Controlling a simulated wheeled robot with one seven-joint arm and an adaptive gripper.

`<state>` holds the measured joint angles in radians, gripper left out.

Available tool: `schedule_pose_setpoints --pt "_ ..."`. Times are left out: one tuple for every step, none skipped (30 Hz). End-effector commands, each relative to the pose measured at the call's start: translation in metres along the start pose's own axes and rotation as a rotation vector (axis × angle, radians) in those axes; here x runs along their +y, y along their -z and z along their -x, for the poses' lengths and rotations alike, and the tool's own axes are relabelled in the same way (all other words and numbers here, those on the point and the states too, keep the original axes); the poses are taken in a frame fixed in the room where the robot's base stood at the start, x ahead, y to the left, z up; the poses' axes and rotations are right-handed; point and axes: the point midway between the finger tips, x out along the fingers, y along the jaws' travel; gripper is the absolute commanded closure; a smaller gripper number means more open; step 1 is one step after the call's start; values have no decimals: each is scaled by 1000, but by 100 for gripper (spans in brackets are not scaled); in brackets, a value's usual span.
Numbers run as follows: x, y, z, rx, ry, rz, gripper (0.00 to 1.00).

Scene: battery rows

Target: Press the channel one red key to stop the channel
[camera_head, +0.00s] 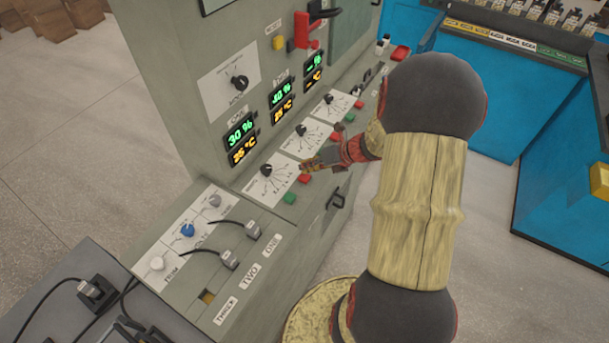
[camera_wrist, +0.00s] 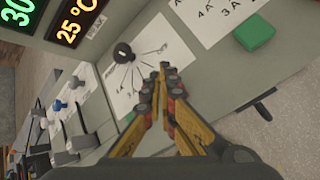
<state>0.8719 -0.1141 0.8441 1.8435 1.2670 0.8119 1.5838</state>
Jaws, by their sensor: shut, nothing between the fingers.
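The control panel (camera_head: 218,285) has a row of dial plates, each with a red and a green key beside it. The nearest plate has a red key (camera_head: 304,179) and a green key (camera_head: 290,197). Farther along are another red key (camera_head: 359,104) and green key (camera_head: 349,118). My gripper (camera_head: 306,165) is shut and empty over the panel, close to the nearest red key; contact cannot be told. In the wrist view its fingertips (camera_wrist: 161,68) are beside the nearest dial (camera_wrist: 122,52). A green key (camera_wrist: 254,32) shows to their right.
The nearest display (camera_head: 241,133) reads 30 % and 25 °C. A red lever (camera_head: 302,32) stands out above. Knobs and plugged cables (camera_head: 230,259) occupy the near ledge. A dark handle (camera_head: 335,201) sticks out from the front face. A blue bench (camera_head: 485,85) stands at right.

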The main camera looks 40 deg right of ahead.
Motion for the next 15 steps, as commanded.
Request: schedule_pose_setpoints --pt "0 0 0 0 0 0 100" --pt "0 0 0 0 0 0 100" --pt "0 0 0 0 0 0 100" --pt "0 0 1 0 0 0 100" --pt "1 -1 1 0 0 0 100" --pt "2 -2 3 0 0 0 100" --pt "3 -3 4 0 0 0 100" --pt "4 -4 6 0 0 0 100" --pt "6 -6 8 0 0 0 100" --pt "7 -8 10 0 0 0 100" --pt "9 -9 12 0 0 0 100" --pt "11 -11 15 0 0 0 100" --pt "12 -13 17 0 0 0 100" --pt "14 -14 19 0 0 0 100" --pt "16 -16 22 0 0 0 100"
